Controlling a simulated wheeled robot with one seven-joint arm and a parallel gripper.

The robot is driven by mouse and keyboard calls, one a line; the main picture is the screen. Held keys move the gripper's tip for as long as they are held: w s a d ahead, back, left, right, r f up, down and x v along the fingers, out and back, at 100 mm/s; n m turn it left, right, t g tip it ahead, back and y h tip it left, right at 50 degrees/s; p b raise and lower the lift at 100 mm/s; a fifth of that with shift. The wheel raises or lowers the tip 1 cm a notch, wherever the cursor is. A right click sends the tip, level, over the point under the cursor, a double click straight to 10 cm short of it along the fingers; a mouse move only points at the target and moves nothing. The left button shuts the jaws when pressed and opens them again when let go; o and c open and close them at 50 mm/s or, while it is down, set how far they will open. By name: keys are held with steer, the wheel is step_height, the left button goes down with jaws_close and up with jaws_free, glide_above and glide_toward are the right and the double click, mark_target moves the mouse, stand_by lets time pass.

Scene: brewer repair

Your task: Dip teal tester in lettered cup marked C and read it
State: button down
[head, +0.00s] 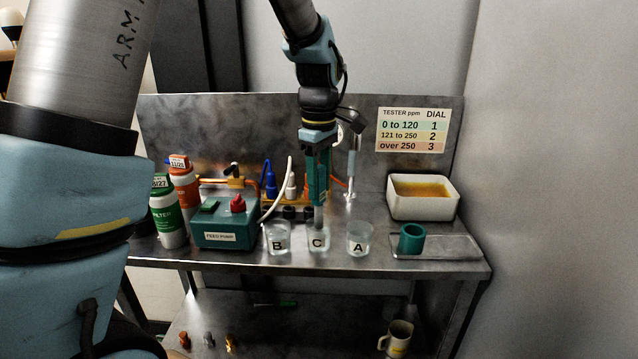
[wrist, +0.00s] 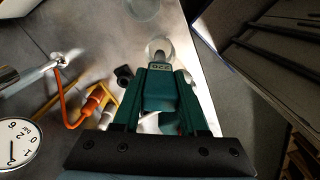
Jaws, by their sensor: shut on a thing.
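My gripper (head: 318,160) points straight down and is shut on the teal tester (head: 318,188). In the wrist view the tester (wrist: 160,95) sits between the green fingers, and its small display appears to read 220. The tester's grey probe reaches down into the glass cup marked C (head: 317,243), the middle of three cups. In the wrist view the rim of a cup (wrist: 158,46) surrounds the probe end. How deep the tip sits is hard to tell. Cup B (head: 278,243) stands to the left and cup A (head: 359,243) to the right.
A sign (head: 412,130) pairs 121 to 250 ppm with dial 2. The feed pump (head: 225,228) and filter bottles (head: 165,210) stand left. A white tub (head: 422,205) and a teal ring-like holder (head: 411,238) on a tray stand right. A gauge (wrist: 18,145) shows in the wrist view.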

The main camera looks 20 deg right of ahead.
mark_target(321, 169)
steer(key=shift+r+p, duration=2.1)
steer(key=shift+r, duration=0.55)
steer(key=p, duration=0.1)
steer(key=g+p, duration=0.1)
steer(key=p, duration=0.1)
steer(key=shift+w+a+r, duration=0.1)
steer(key=shift+r, duration=0.2)
steer(key=g+p, duration=0.2)
steer(key=p, duration=0.1)
steer(key=shift+g+p, duration=0.3)
steer(key=shift+p, duration=0.05)
steer(key=shift+f+g+p, duration=0.35)
steer(key=shift+g+p, duration=0.05)
steer(key=shift+g, duration=1)
